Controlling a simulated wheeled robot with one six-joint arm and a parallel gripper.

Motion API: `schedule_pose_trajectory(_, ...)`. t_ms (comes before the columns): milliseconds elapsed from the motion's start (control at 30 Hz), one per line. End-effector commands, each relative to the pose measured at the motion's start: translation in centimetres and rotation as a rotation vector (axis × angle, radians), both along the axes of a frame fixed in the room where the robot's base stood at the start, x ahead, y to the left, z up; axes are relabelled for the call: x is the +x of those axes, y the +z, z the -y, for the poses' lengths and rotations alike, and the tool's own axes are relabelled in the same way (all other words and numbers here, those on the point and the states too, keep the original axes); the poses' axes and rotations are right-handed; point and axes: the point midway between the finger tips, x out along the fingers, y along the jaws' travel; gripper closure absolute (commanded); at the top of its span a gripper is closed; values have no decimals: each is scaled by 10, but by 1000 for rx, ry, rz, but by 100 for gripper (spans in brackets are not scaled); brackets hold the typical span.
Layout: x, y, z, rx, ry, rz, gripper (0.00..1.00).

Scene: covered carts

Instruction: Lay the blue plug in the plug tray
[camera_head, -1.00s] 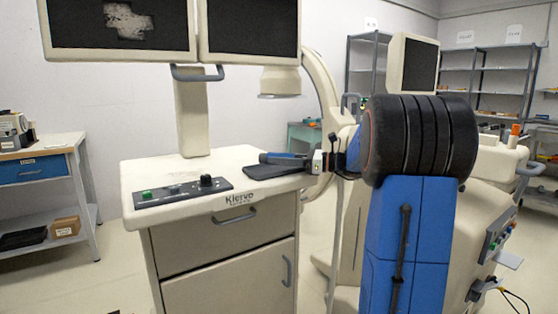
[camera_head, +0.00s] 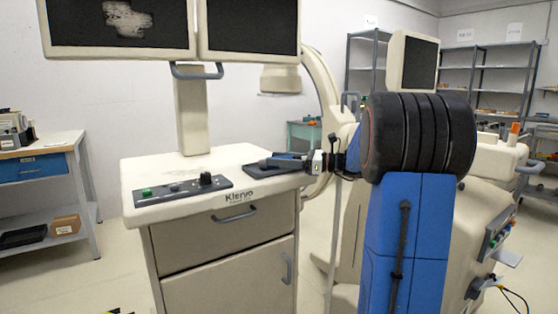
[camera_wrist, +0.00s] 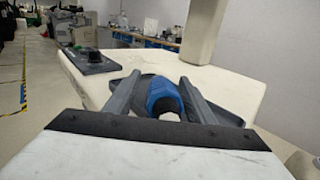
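The blue plug (camera_wrist: 163,93), with a dark near end, lies between the two dark fingers of my gripper (camera_wrist: 161,78) in the wrist view. A gap shows on each side of it, so the fingers look open around it. The dark plug tray (camera_wrist: 230,116) is under the plug and fingers on the pale cart top; how fully the plug rests in it is partly hidden.
A control panel (camera_head: 183,192) with a green button and a black knob is on the cart top (camera_head: 150,172), left of the tray. A monitor post (camera_head: 193,115) rises behind. Bare cart top lies between the panel and tray.

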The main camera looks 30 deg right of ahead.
Motion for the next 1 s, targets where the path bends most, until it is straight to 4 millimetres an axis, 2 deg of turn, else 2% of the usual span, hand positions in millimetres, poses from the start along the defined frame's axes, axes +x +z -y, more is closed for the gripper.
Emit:
schedule_pose_trajectory(33,-1,-9,0,6,3,-16,50)
schedule_pose_trajectory(67,-1,-8,0,5,3,-17,50)
schedule_pose_trajectory(233,-1,5,0,4,3,-15,50)
schedule_pose_trajectory(700,-57,7,62,4,-3,-9,50)
schedule_pose_trajectory(1000,-80,8,85,3,0,-7,50)
